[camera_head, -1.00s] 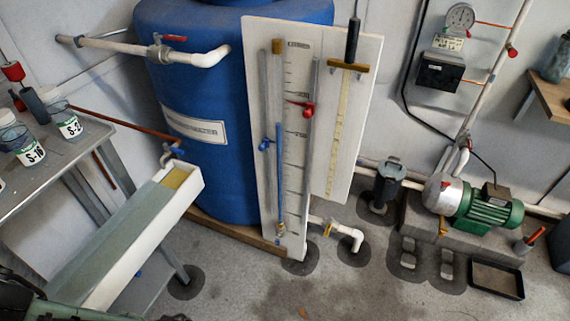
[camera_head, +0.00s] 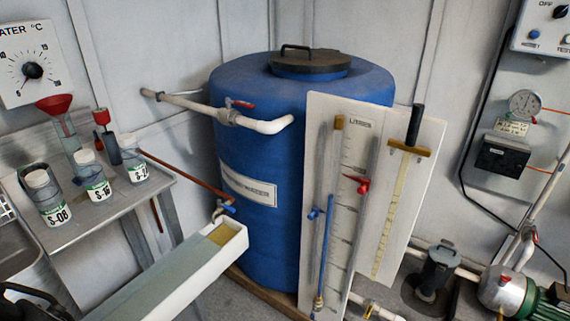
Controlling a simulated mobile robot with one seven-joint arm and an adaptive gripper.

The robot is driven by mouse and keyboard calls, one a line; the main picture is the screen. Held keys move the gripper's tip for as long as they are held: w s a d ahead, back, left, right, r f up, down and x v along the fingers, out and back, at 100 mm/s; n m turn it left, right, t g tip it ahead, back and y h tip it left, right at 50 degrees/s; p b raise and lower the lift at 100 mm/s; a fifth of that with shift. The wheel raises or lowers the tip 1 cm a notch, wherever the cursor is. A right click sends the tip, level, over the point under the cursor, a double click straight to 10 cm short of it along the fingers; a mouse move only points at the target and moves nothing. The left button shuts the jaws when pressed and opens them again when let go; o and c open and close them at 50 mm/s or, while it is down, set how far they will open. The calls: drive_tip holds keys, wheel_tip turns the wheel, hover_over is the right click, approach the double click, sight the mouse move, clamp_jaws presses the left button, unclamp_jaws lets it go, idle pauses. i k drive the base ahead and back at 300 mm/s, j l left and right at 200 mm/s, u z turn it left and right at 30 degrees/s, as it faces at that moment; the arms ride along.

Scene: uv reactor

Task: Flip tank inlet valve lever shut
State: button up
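The blue tank (camera_head: 265,120) stands in the middle with a dark lid on top. A white inlet pipe (camera_head: 190,104) runs from the left wall to its upper side and ends in an elbow. On that pipe sits the inlet valve with a red lever (camera_head: 241,104). The lever appears to lie roughly along the pipe, pointing right. Nothing touches it.
A bench (camera_head: 110,205) with labelled sample bottles (camera_head: 97,187) is at left. A long trough (camera_head: 190,270) reaches toward the tank. A white gauge board (camera_head: 345,210) with a red pointer stands before the tank. A pump (camera_head: 515,290) is at lower right.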

sight(243, 103)
drive_tip(key=i+j, duration=0.2)
drive_tip(key=i, duration=0.25)
drive_tip(key=i+j, duration=0.15)
drive_tip(key=i, duration=0.25)
